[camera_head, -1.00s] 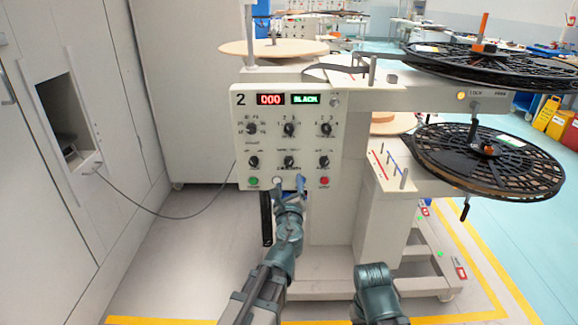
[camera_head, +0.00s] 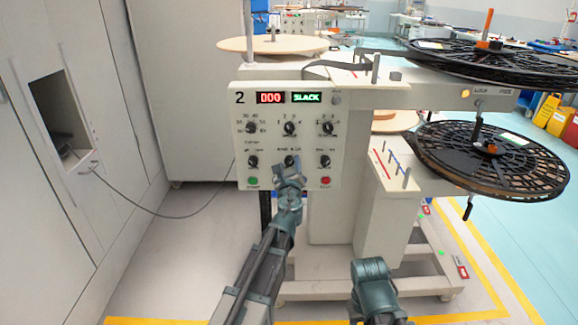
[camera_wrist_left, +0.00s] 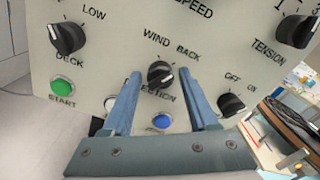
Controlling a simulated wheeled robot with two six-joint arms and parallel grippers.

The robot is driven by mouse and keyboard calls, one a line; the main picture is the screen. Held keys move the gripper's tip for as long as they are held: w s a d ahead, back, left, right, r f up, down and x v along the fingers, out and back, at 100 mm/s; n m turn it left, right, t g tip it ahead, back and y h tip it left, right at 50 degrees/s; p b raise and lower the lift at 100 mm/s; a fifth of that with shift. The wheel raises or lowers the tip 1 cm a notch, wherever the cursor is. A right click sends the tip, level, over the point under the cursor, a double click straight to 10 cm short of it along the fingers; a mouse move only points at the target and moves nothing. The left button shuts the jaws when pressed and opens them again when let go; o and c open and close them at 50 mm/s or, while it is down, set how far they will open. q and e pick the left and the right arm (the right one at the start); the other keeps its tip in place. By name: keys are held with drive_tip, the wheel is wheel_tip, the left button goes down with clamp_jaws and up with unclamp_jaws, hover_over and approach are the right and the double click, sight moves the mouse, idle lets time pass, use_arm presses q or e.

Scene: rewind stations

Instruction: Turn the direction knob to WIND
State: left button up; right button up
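The direction knob (camera_wrist_left: 161,75) is a small black knob on the pale control panel, below the words WIND and BACK in the left wrist view. Its pointer appears to lean up and right, towards BACK. In the head view the knob (camera_head: 291,161) is partly covered by my gripper. My left gripper (camera_wrist_left: 162,76) is open, with one blue finger on each side of the knob; I cannot tell whether they touch it. In the head view the left gripper (camera_head: 290,171) is at the panel's lower middle.
The deck knob (camera_wrist_left: 67,38), an off/on knob (camera_wrist_left: 231,104), the green start button (camera_wrist_left: 62,87) and a blue button (camera_wrist_left: 162,121) are close by. The panel (camera_head: 236,120) shows 000 and SLACK. Black reels (camera_head: 490,160) stand at the right.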

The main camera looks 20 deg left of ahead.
use_arm(q)
clamp_jaws()
drive_tip(key=shift+n, duration=0.3)
drive_tip(key=n, duration=0.5)
drive_tip(key=shift+n, duration=0.3)
drive_tip(key=n, duration=0.5)
drive_tip(key=shift+s+n, duration=0.1)
drive_tip(key=shift+n, duration=0.2)
drive_tip(key=shift+f, duration=0.1)
drive_tip(key=shift+o, duration=1.5)
unclamp_jaws()
